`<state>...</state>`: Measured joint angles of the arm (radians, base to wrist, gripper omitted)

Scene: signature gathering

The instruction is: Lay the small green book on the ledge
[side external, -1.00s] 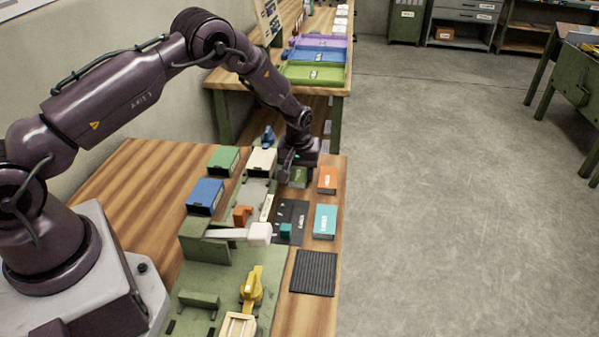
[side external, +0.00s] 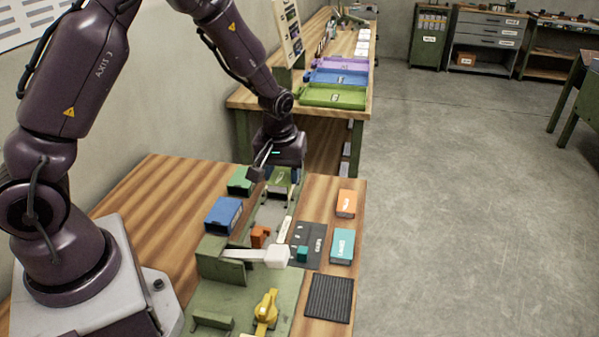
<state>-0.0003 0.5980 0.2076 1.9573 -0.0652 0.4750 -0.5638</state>
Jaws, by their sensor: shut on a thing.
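The small green book (side external: 281,177) is in my gripper (side external: 279,168), with a pale label facing the camera. My gripper points down and is shut on it, above the far end of the green fixture. The cream block there is mostly hidden behind the book and gripper. Whether the book touches anything below cannot be told. The ledge cannot be picked out with certainty; a green fixture (side external: 215,290) with a grey flat part (side external: 270,214) runs along the bench below my gripper.
A green box (side external: 240,181) and blue box (side external: 223,215) stand left of my gripper. An orange book (side external: 346,203) and teal book (side external: 342,245) lie to the right. Nearer are a white block (side external: 277,256), yellow clamp (side external: 266,309) and ribbed black mat (side external: 330,299).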

